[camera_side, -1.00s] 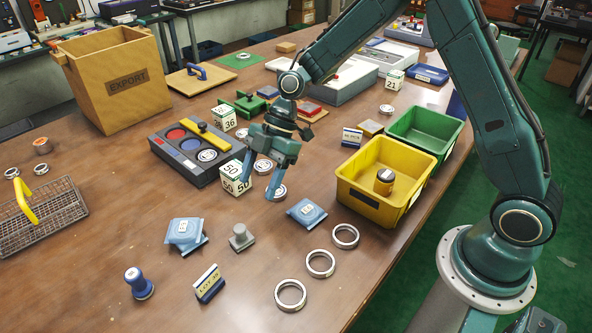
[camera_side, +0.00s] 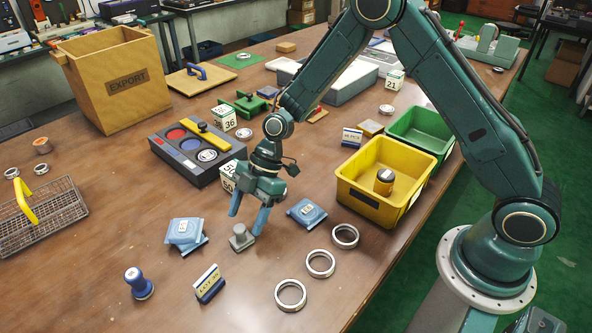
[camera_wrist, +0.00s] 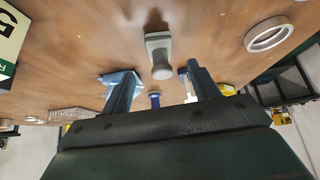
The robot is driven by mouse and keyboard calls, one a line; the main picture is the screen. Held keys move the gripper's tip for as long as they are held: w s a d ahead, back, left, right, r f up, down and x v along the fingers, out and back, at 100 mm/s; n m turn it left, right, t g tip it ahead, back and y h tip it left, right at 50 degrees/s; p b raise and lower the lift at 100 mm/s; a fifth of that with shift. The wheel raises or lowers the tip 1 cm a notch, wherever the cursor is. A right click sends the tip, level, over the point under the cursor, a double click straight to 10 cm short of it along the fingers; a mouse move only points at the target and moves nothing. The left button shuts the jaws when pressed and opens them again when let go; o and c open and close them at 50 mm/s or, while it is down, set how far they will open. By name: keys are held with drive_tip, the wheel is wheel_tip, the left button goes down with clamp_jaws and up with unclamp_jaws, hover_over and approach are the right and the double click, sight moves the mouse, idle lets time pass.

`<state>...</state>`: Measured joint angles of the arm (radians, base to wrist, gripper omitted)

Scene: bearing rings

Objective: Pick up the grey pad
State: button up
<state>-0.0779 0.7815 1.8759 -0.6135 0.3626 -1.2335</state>
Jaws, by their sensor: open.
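The grey pad (camera_side: 241,237) is a small grey block with a rounded knob on top, standing on the brown table. It also shows in the wrist view (camera_wrist: 158,52), ahead of and between the fingers. My gripper (camera_side: 249,222) is open and empty, pointing down. Its blue fingertips are just above and around the pad in the side view, one at the upper left and one at the right. In the wrist view my gripper (camera_wrist: 160,90) has its two fingers spread apart, with the pad not between their tips. I cannot tell the exact height gap.
Blue packets (camera_side: 185,233) lie left of the pad and another blue packet (camera_side: 306,213) lies to the right. A blue-and-cream stamp block (camera_side: 209,284) and several metal rings (camera_side: 320,264) are nearer the front. A number cube (camera_side: 228,178) stands behind my gripper. A yellow bin (camera_side: 364,199) is at right.

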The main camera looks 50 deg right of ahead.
sight(240, 233)
drive_tip(key=shift+x, duration=2.6)
drive_tip(key=c, duration=1.1)
drive_tip(key=shift+c, duration=0.2)
drive_tip(key=shift+r, duration=0.15)
wheel_tip(240, 233, up, 20)
